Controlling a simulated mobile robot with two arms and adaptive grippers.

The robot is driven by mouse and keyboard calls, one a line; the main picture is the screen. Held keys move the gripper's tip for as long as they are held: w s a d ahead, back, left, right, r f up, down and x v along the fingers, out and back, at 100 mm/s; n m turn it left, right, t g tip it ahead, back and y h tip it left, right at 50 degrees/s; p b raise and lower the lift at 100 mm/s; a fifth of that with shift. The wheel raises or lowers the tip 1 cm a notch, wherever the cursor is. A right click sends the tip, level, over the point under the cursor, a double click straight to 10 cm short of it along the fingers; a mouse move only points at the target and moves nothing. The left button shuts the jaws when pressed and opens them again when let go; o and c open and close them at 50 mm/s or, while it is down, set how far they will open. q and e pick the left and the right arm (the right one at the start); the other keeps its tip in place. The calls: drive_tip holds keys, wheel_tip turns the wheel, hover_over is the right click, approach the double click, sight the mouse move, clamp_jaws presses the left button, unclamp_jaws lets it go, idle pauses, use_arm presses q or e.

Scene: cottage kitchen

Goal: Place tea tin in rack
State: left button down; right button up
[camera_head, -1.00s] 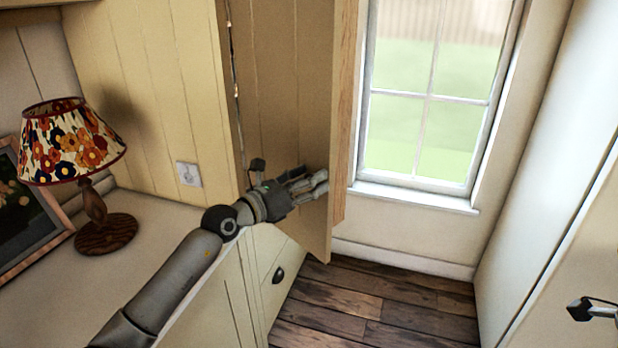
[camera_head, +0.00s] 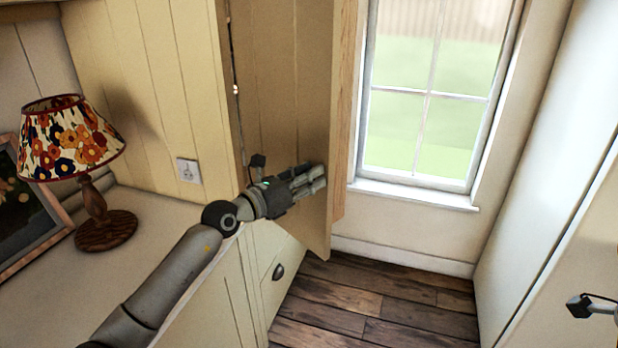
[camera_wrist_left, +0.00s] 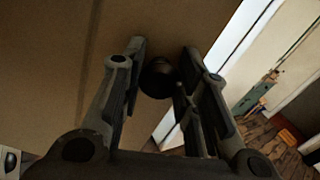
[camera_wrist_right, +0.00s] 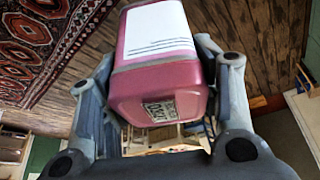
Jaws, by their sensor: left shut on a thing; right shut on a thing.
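The tea tin (camera_wrist_right: 160,75) is a pinkish-red box with a white label, seen in the right wrist view. My right gripper (camera_wrist_right: 155,62) is shut on it, one finger on each side. In the head view only a small part of my right arm shows at the right edge, and the tin is out of that picture. My left gripper (camera_head: 317,178) is at the open cupboard door (camera_head: 295,90). In the left wrist view it is shut around a dark round knob (camera_wrist_left: 158,77) on that door. No rack can be made out.
A counter (camera_head: 165,232) at left bears a flowered lamp (camera_head: 70,140) and a framed picture (camera_head: 28,225). A socket (camera_head: 188,170) is on the panelled cupboard side. A window (camera_head: 430,95) is behind the door. The wooden floor (camera_head: 380,300) is clear in the middle.

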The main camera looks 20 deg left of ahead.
use_arm(q)
drive_tip(key=s+a+m+g+h+b, duration=0.3)
drive_tip(key=s+a+b, duration=0.3)
drive_tip(key=b, duration=0.8)
drive_tip(key=shift+s+a+m+g+h, duration=0.35)
drive_tip(key=shift+s+h, duration=0.15)
drive_tip(key=shift+h, duration=0.2)
drive_tip(key=c, duration=1.5)
unclamp_jaws()
drive_tip(key=o, duration=0.4)
drive_tip(key=shift+s+a, duration=0.2)
drive_tip(key=shift+a, duration=0.1)
drive_tip(key=shift+d, duration=0.15)
